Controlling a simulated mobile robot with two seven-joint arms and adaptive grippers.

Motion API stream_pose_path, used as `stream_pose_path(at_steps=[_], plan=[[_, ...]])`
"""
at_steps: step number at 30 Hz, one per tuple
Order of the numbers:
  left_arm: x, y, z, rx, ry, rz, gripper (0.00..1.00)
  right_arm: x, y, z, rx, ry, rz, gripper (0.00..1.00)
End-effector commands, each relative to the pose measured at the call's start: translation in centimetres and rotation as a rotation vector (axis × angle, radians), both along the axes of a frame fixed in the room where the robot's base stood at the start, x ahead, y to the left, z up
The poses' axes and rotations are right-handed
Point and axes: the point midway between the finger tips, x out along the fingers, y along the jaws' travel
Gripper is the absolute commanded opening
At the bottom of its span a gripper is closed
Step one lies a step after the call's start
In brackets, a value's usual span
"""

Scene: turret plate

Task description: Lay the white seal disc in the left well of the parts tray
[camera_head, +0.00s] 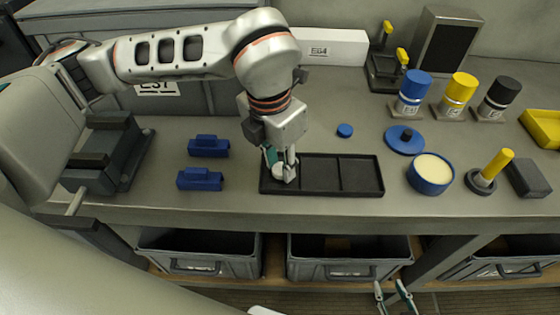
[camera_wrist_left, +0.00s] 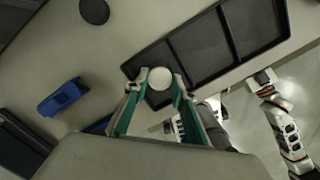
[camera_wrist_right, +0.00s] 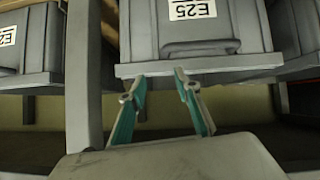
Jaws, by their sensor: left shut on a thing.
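The black parts tray (camera_head: 321,191) lies on the workbench with three wells in a row. The white seal disc (camera_wrist_left: 160,78) is between the fingertips of my left gripper (camera_wrist_left: 161,83). In the head view my left gripper (camera_head: 282,174) points down at the tray's left well, and the white disc (camera_head: 278,170) shows at its tips. How high the disc is above the well floor I cannot tell. The middle and right wells look empty. My right gripper (camera_head: 394,290) is open and empty, in front of the bench; it also shows in the right wrist view (camera_wrist_right: 156,90).
Two blue blocks (camera_head: 209,146) lie left of the tray. A small blue cap (camera_head: 345,130) lies behind it. A blue tub with cream contents (camera_head: 431,172) and a blue lid (camera_head: 405,139) stand to the right. Grey crates (camera_head: 350,260) sit below the bench.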

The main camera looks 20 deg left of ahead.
Motion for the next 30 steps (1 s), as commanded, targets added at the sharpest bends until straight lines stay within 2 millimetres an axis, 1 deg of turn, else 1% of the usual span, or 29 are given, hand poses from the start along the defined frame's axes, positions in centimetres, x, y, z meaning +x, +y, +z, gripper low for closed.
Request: stream_pose_path(at_steps=[4,5,6,7,16,20,23,30], plan=[[0.0,0.0,0.0,0.0,0.0,0.0,0.13,0.0,0.0,0.0,0.0,0.0,0.0,0.32],[0.0,0.0,0.0,0.0,0.0,0.0,0.33,0.0,0.0,0.0,0.0,0.0,0.0,0.32],[0.0,0.0,0.0,0.0,0.0,0.0,0.43,0.0,0.0,0.0,0.0,0.0,0.0,0.32],[0.0,0.0,0.0,0.0,0.0,0.0,0.45,0.0,0.0,0.0,0.0,0.0,0.0,0.32],[0.0,0.0,0.0,0.0,0.0,0.0,0.45,0.0,-0.1,0.0,-0.001,0.0,0.0,0.32],[0.0,0.0,0.7,0.0,-0.002,0.0,0.45,0.0,-0.1,0.0,-0.002,-0.001,0.0,0.32],[-0.1,0.1,2.1,0.0,-0.004,0.0,0.45,0.0,-0.1,0.0,-0.001,0.0,0.0,0.32],[-0.6,0.4,7.0,0.0,-0.007,0.0,0.45,0.0,0.0,0.1,0.0,-0.001,0.0,0.32]])
